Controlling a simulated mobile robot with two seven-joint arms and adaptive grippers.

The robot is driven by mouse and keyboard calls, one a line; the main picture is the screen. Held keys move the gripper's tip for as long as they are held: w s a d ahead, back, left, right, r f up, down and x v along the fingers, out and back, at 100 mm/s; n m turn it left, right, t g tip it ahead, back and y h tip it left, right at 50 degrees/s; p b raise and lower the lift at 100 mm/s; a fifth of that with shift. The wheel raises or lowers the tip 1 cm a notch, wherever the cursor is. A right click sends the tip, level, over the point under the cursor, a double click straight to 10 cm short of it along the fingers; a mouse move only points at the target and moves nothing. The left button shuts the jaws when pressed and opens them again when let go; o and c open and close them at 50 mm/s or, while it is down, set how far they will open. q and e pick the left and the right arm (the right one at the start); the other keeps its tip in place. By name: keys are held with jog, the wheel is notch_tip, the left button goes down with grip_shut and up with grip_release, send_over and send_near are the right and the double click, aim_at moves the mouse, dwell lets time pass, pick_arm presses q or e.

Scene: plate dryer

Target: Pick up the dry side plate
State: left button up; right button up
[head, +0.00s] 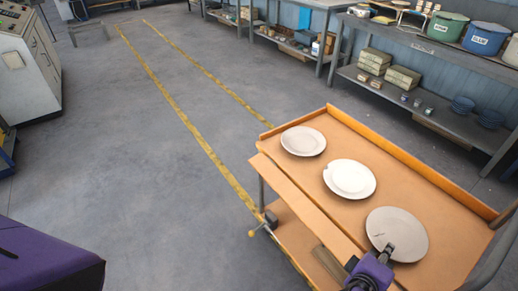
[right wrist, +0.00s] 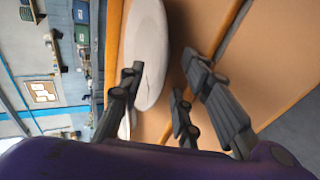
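Three round plates lie in a row on the orange-brown top of a trolley (head: 448,264). The far plate (head: 303,141) is pale grey, the middle plate (head: 349,178) is brighter white with a small irregularity at its left rim, and the near plate (head: 402,228) is greyish with small dark marks. I cannot tell which is dry. My right gripper (head: 389,250) is at the near plate's front edge. In the right wrist view, its fingers (right wrist: 160,75) are apart, with a plate (right wrist: 150,45) between or just beyond them; contact is unclear. My left gripper is out of view.
The trolley has a raised orange rim (head: 400,157) along its back and a lower shelf. A workbench (head: 440,118) with bins and boxes stands behind it. The grey floor (head: 130,170) to the left is open, with yellow lines.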

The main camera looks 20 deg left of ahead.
jog(key=shift+c, duration=0.2)
grip_shut()
jog(key=shift+r, duration=0.15)
dwell(0.3)
